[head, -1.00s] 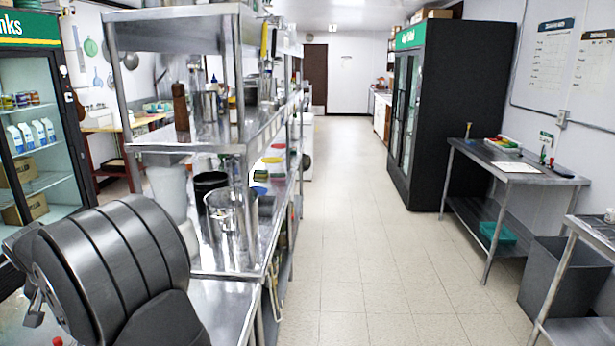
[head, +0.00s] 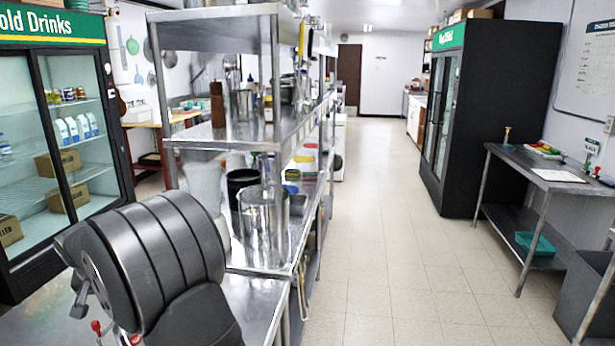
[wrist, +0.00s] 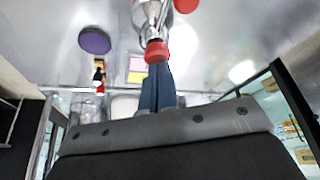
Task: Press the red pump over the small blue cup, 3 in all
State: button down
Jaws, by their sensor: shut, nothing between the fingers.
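In the wrist view, my gripper (wrist: 157,92) shows as two dark blue-grey fingers close together, shut and empty. A red rounded cap (wrist: 155,51) on a shiny metal part sits at the fingertips; whether they touch I cannot tell. A second red part (wrist: 187,5) is at the top edge. A purple-blue disc (wrist: 95,40) lies to the left; I cannot tell if it is the small blue cup. In the head view, small red parts (head: 97,327) show beside my arm at the bottom left. My arm hides the fingers there.
Yellow and pink squares (wrist: 137,70) and a small red-and-black object (wrist: 98,76) lie near the fingers. A steel shelf unit (head: 235,130) with pots stands beyond my arm. A drinks fridge (head: 60,130) is at left. The aisle floor (head: 375,240) is clear.

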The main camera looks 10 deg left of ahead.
jog(key=shift+f, duration=0.3)
jog(key=shift+r, duration=1.4)
jog(key=shift+r, duration=3)
jog(key=shift+f, duration=3.6)
